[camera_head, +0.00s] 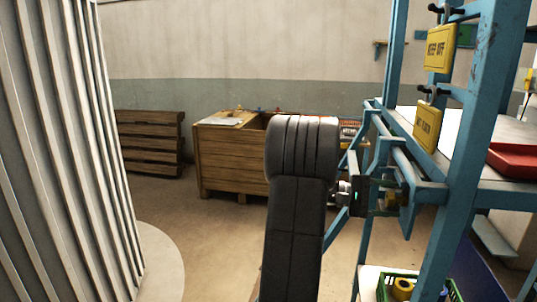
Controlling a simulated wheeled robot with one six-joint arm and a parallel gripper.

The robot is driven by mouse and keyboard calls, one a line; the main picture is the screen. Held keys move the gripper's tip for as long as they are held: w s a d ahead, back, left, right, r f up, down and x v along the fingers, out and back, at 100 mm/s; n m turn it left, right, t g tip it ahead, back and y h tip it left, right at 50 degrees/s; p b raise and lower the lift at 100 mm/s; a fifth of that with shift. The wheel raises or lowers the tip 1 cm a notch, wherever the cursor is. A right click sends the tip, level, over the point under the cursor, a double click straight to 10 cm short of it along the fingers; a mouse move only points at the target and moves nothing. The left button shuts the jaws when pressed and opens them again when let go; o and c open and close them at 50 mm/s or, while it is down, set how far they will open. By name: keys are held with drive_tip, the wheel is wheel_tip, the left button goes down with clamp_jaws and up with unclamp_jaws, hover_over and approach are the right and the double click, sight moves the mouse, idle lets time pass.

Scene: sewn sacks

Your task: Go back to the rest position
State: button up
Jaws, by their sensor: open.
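My arm rises in the middle of the head view, dark and jointed, and bends to the right at its top. My gripper (398,201) is at its end, beside the blue steel frame (465,130) on the right. The gripper is open. Its fingers are small and partly lost against the blue bars, so I cannot tell whether it touches them. I see nothing held in it.
A wooden crate (229,160) with small items on top stands behind my arm. A ribbed grey column (60,150) fills the left. A red tray (512,160) sits on the frame's shelf. Floor between column and arm is clear.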

drive_tip(key=b+v, duration=0.3)
drive_tip(key=v, duration=1.1)
drive_tip(key=p+x, duration=0.3)
drive_tip(key=x, duration=1.1)
drive_tip(key=shift+r, duration=0.1)
drive_tip(key=shift+d+f+m+b, duration=0.1)
drive_tip(key=shift+f+m+b, duration=0.15)
drive_tip(key=shift+m+b, duration=0.5)
drive_tip(key=shift+m, duration=0.55)
drive_tip(key=m, duration=0.2)
drive_tip(key=shift+m+b, duration=0.3)
drive_tip(key=shift+b, duration=0.05)
drive_tip(key=m, duration=0.3)
drive_tip(key=shift+r+m, duration=0.15)
drive_tip(key=shift+m, duration=0.25)
drive_tip(key=m+p, duration=0.2)
drive_tip(key=m, duration=0.3)
drive_tip(key=shift+r+m, duration=0.15)
drive_tip(key=shift+m, duration=0.15)
drive_tip(key=shift+m+p, duration=1.2)
drive_tip(key=shift+p, duration=0.05)
drive_tip(key=shift+m+p, duration=0.4)
drive_tip(key=shift+m, duration=0.1)
drive_tip(key=shift+a+f, duration=0.2)
